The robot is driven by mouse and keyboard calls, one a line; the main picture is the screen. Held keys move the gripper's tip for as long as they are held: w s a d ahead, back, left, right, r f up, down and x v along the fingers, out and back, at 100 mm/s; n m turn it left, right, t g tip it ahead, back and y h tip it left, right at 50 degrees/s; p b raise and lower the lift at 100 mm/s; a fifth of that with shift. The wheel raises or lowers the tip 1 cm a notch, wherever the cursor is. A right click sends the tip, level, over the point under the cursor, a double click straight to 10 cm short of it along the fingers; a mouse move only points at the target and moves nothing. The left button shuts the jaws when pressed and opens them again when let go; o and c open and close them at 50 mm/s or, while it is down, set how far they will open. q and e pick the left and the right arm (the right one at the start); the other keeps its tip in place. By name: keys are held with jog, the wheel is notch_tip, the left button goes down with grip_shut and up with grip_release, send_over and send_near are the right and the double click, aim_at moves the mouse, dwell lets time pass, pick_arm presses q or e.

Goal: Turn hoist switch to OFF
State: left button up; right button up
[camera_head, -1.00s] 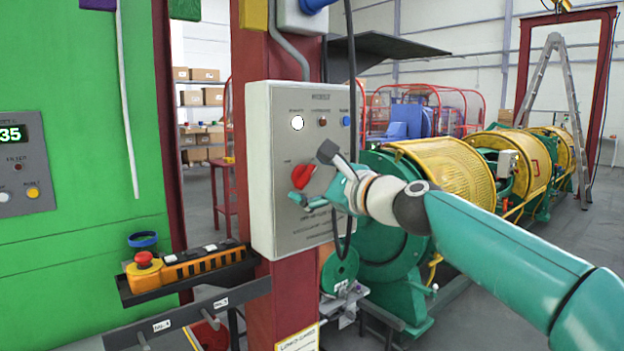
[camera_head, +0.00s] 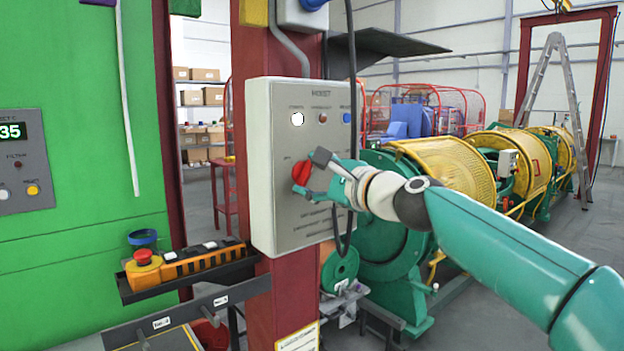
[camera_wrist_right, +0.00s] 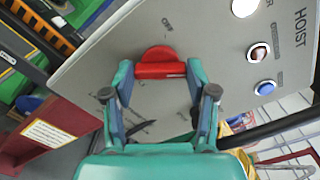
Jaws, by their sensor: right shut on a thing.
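The hoist switch is a red rotary knob (camera_head: 301,172) on the front of the grey hoist box (camera_head: 290,225). In the right wrist view the red knob (camera_wrist_right: 160,69) lies between the fingertips, near the printed OFF label (camera_wrist_right: 167,25). My right gripper (camera_head: 309,174) comes in from the right and is shut on the knob; its fingers hide part of it. The right gripper (camera_wrist_right: 159,75) also shows in the wrist view, one finger on each side of the knob's bar. My left gripper is not in view.
The box has a white lamp (camera_head: 297,119), a brownish-red lamp (camera_head: 322,118) and a blue button (camera_head: 346,118) above the knob. A black cable (camera_head: 351,60) hangs beside it. A tray with an orange pendant (camera_head: 205,262) stands out at lower left.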

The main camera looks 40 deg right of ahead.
jog(key=n, duration=0.2)
jog(key=n+b, duration=0.1)
jog(key=n, duration=0.1)
jog(key=shift+w+a+f+n, duration=0.1)
jog(key=shift+a+f+n, duration=0.05)
jog(key=shift+f+n, duration=0.2)
jog(key=n+b, duration=0.2)
jog(key=n, duration=0.1)
jog(key=shift+f+n, duration=0.15)
jog(key=shift+n, duration=0.2)
jog(key=n+b, duration=0.1)
jog(key=n, duration=0.2)
jog(key=shift+f+n, duration=0.1)
jog(key=shift+n, duration=0.2)
jog(key=shift+n+b, duration=0.9)
jog(key=shift+n, duration=0.9)
jog(key=o, duration=1.2)
jog(key=shift+c, duration=0.2)
jog(key=shift+r, duration=0.25)
